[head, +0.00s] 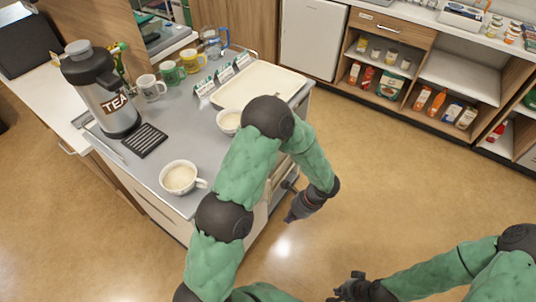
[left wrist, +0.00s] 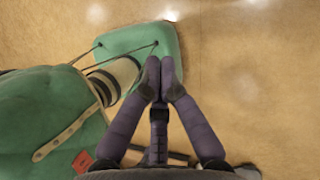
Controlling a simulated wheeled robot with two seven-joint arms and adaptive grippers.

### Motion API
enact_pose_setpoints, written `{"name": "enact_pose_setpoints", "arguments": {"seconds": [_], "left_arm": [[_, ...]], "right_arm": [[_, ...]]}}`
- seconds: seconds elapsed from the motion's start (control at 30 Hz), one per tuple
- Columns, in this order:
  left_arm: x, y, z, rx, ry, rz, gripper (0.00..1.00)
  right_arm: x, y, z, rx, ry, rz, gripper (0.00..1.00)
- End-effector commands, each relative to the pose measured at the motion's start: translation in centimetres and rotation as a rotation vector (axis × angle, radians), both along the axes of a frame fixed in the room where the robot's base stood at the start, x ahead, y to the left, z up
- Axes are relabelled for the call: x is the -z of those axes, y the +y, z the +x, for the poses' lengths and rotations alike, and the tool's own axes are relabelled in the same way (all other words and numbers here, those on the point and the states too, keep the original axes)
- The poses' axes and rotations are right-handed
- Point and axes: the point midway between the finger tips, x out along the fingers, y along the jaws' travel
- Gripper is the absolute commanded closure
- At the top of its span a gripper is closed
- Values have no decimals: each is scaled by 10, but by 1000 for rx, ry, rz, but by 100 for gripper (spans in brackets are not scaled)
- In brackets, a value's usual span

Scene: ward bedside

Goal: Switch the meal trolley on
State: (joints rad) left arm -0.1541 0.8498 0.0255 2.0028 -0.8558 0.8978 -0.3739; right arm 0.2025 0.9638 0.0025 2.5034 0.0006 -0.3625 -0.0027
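The meal trolley (head: 193,112) stands at the left of the head view, with a grey top and pale sides. I cannot make out a switch on it; my left arm hides part of its near right side. My left gripper (head: 290,219) points down beside that side, apart from it over the floor. In the left wrist view its fingertips (left wrist: 160,76) are together with nothing seen between them. My right gripper (head: 343,289) is low at the bottom of the head view, away from the trolley; its finger opening is unclear.
On the trolley are a tea urn (head: 101,88), a black drip grille (head: 145,140), a near cup (head: 180,177), several mugs and a cream tray (head: 258,84). A shelf unit (head: 459,74) stands at the back right. The floor (head: 400,180) between is clear.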

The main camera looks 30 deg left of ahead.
Motion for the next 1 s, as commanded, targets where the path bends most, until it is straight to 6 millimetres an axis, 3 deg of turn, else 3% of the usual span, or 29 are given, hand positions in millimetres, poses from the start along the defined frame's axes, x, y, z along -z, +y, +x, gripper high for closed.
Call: {"name": "enact_pose_setpoints", "arguments": {"seconds": [0.03, 0.2, 0.43, 0.6, 1.0], "left_arm": [[-18, 7, 18, 69, -16, 60, 100], [-79, 30, 69, 249, -52, 284, 100], [-145, 42, 110, 359, -91, 496, 100], [-162, 45, 118, 377, -99, 550, 100], [-160, 47, 118, 376, -98, 552, 100]], "right_arm": [[-2, 0, 0, 0, 0, 0, 100], [-5, 0, 0, 0, 0, 0, 100], [-7, 0, 0, 0, 0, 0, 100], [-7, 0, 0, 0, 0, 0, 100], [-6, 0, 0, 0, 0, 0, 100]]}}
